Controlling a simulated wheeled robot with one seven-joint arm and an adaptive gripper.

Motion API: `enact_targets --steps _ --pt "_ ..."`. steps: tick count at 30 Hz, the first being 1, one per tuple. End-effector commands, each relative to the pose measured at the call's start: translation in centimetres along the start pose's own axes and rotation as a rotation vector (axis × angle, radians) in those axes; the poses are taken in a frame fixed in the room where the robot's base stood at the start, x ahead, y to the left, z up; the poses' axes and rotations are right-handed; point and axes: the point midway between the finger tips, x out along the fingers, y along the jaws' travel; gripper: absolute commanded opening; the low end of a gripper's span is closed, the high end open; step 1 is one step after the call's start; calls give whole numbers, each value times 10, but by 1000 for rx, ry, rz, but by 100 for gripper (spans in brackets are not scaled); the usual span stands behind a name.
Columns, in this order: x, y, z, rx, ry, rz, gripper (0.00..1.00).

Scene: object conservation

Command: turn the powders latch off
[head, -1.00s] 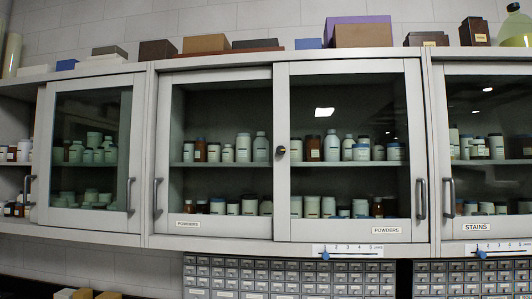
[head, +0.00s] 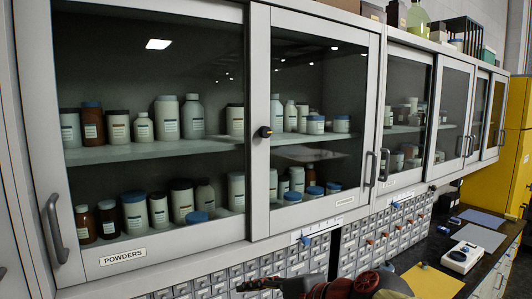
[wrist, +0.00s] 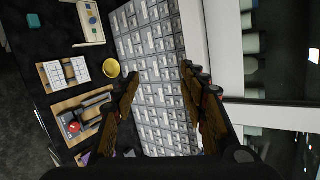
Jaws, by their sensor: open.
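The POWDERS cabinet (head: 257,215) has two glass sliding doors and fills the left and middle of the head view. A small dark round latch (head: 264,132) sits on the frame where the doors meet. It is too small to read its setting. A POWDERS label (head: 123,257) is on the lower left door frame. My gripper (wrist: 160,72) is open and empty in the wrist view, its two fingers apart over a bank of small drawers. Part of it shows at the bottom of the head view, well below the latch and not touching it.
Small grey drawers (head: 355,249) lie below the cabinet. A dark counter (head: 435,250) on the right holds a white device (head: 461,257) and a yellow sheet (head: 433,281). A yellow cabinet (head: 490,200) stands at far right. Vertical handles (head: 56,228) project from the doors.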

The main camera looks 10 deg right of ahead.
Motion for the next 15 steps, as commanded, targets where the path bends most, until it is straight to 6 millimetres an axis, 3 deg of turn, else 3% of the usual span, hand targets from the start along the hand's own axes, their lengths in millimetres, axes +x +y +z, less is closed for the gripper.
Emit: enact_targets --steps 1,9,12,15 --pt "-12 -44 0 113 -10 -50 43" --pt "-53 -222 -29 759 -133 -340 43" --pt "-71 -274 -46 964 -191 -431 43" --pt "-85 -311 -63 1123 -244 -500 43"
